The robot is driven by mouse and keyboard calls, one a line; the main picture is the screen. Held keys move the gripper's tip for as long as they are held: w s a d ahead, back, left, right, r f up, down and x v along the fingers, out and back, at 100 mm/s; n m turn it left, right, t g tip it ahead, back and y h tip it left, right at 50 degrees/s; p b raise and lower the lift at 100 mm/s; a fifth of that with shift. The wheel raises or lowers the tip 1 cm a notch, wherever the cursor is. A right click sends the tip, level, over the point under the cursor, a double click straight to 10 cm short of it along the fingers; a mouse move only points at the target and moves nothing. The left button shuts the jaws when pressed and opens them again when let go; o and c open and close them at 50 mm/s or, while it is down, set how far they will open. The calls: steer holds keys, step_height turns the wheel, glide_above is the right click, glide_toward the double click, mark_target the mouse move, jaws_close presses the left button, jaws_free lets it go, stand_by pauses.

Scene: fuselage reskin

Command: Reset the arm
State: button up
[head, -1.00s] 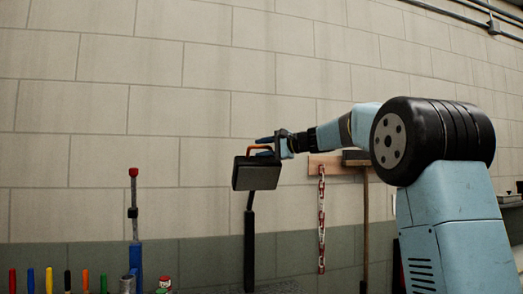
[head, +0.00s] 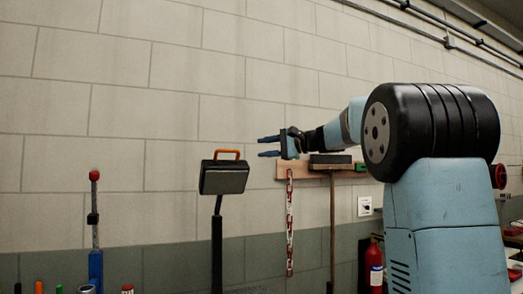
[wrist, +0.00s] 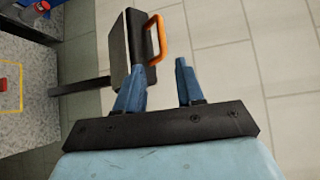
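My gripper (head: 268,147) is at the end of my light blue arm, in the middle of the head view. Its two blue fingers are spread apart and point left, with nothing between them. In the wrist view the fingers (wrist: 158,92) are also apart and empty. A dark box-like lamp or screen (head: 223,180) with an orange handle stands on a black post just left of the gripper. In the wrist view this box (wrist: 137,45) lies beyond the left finger and partly behind it; I cannot tell the exact gap.
A wooden wall rack (head: 300,170) holds a red and white chain (head: 290,225) and a broom-like tool (head: 332,215). A blue tool with a red knob (head: 95,225) stands at left. A red fire extinguisher (head: 374,265) is at lower right.

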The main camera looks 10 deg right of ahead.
stand_by(0.4)
steer(key=s+a+f+n+g+h, duration=0.2)
steer(key=s+f+h, duration=0.2)
steer(key=s+f, duration=0.5)
steer(key=s+a+f+n+g+h, duration=0.1)
steer(key=s+a+f+h, duration=0.2)
steer(key=s+f, duration=0.6)
steer(key=s+d+f+n+h, duration=0.2)
steer(key=s+d+f+h, duration=0.1)
steer(key=s+f, duration=0.5)
steer(key=s+d+f+n+g+h, duration=0.1)
steer(key=s+d+f+n+h, duration=0.2)
steer(key=s+f, duration=0.5)
steer(key=s+d+h, duration=0.1)
steer(key=s, duration=0.4)
steer(key=shift+f, duration=0.35)
